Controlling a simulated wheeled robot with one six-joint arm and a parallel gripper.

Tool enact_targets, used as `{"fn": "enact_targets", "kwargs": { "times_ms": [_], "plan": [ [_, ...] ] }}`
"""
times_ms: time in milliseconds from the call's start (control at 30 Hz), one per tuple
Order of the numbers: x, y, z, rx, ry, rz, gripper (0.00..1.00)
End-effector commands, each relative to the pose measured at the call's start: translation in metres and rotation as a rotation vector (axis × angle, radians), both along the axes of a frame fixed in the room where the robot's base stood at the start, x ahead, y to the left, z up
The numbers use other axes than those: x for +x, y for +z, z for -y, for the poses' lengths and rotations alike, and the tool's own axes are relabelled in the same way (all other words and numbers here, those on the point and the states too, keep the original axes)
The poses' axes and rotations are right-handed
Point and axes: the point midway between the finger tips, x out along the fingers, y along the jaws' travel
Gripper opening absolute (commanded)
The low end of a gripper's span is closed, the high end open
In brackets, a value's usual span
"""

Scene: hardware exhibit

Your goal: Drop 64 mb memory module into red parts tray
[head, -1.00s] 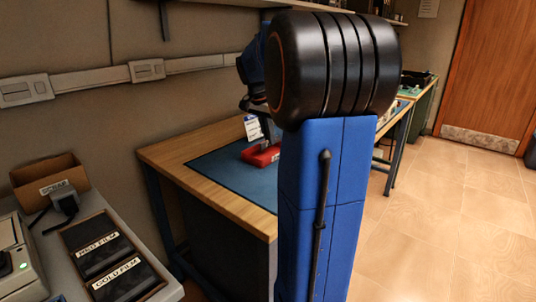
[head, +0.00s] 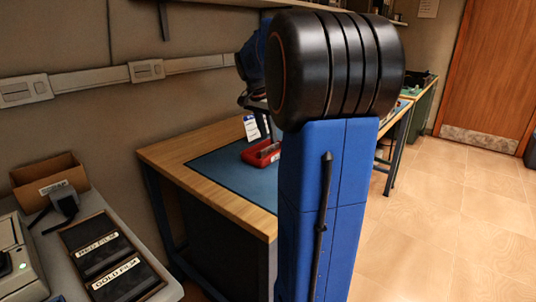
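The red parts tray (head: 249,158) lies on the blue mat of the wooden workbench, left of my arm's big blue link, which hides its right end. My gripper (head: 266,128) is over the tray, pointing down, partly behind my own arm. Its fingers are small and dark, and I cannot tell whether they are open or shut. A small dark shape (head: 268,150) shows in the tray, too small to identify. I cannot make out the 64 mb memory module for certain.
A white label card (head: 251,127) stands behind the tray. The blue mat (head: 215,163) is clear left of the tray. A grey table at lower left holds a film case (head: 110,262) and a cardboard scrap box (head: 48,175). Open floor (head: 440,220) lies to the right.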

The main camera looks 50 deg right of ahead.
Motion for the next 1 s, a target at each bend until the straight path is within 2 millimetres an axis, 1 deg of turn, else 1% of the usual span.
{"fn": "enact_targets", "kwargs": {
  "times_ms": [33,600,800,1000],
  "plan": [
    [0.000,0.009,-0.002,-0.002,0.001,0.003,0.27],
    [-0.002,0.115,-0.036,-0.001,0.002,0.003,0.27],
    [-0.003,0.140,-0.043,-0.001,0.001,0.002,0.27],
    [-0.003,0.149,-0.046,0.000,0.001,0.001,0.27]
  ]
}}
